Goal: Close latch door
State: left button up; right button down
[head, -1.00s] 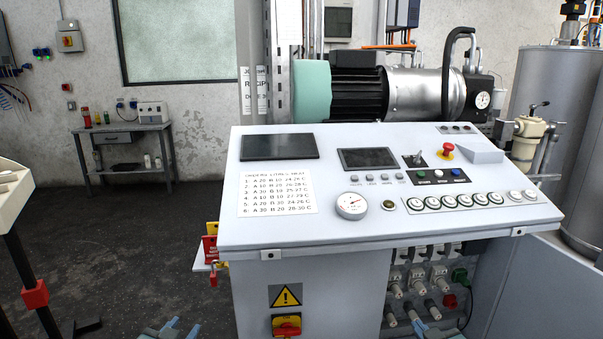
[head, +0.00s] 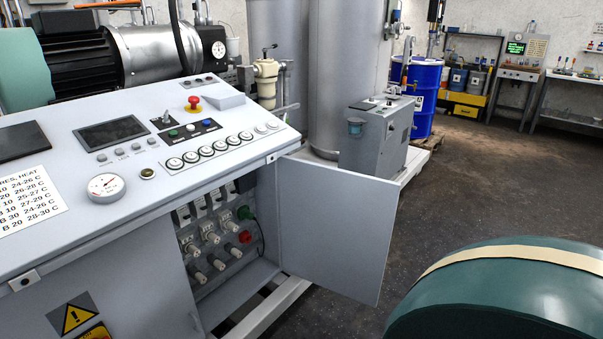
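The latch door (head: 336,225) is a flat grey panel on the front of the control cabinet (head: 150,262). It stands swung wide open to the right in the head view, hinged at the right edge of the cabinet opening.
A dark green rounded object with a beige band (head: 500,290) fills the lower right, close to the door's free edge. A grey box unit (head: 375,138) and a blue drum (head: 424,95) stand behind. Open dark floor (head: 480,185) lies to the right.

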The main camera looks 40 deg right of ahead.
aim_at(337, 224)
jog(key=l, duration=0.45)
jog(key=k+l+u, duration=0.1)
jog(key=l, duration=0.35)
jog(key=k+l+u, duration=0.1)
jog(key=l, duration=0.75)
jog(key=l+u, duration=0.1)
jog(key=l, duration=0.35)
jog(key=k+l+u, duration=0.1)
jog(key=l, duration=0.3)
jog(key=k+l+u, duration=0.1)
jog(key=l, duration=0.3)
jog(key=k+l+u, duration=0.1)
jog(key=l, duration=0.35)
jog(key=k+l+u, duration=0.1)
jog(key=l, duration=0.3)
jog(key=k+l+u, duration=0.15)
jog(key=l, duration=0.35)
jog(key=l+u, duration=0.1)
jog(key=l, duration=0.45)
jog(key=i+l+u, duration=0.15)
jog(key=l, duration=0.7)
jog(key=l+u, duration=0.15)
jog(key=l, duration=0.75)
jog(key=k+j+u, duration=0.1)
jog(key=k+j, duration=0.5)
jog(key=j, duration=0.05)
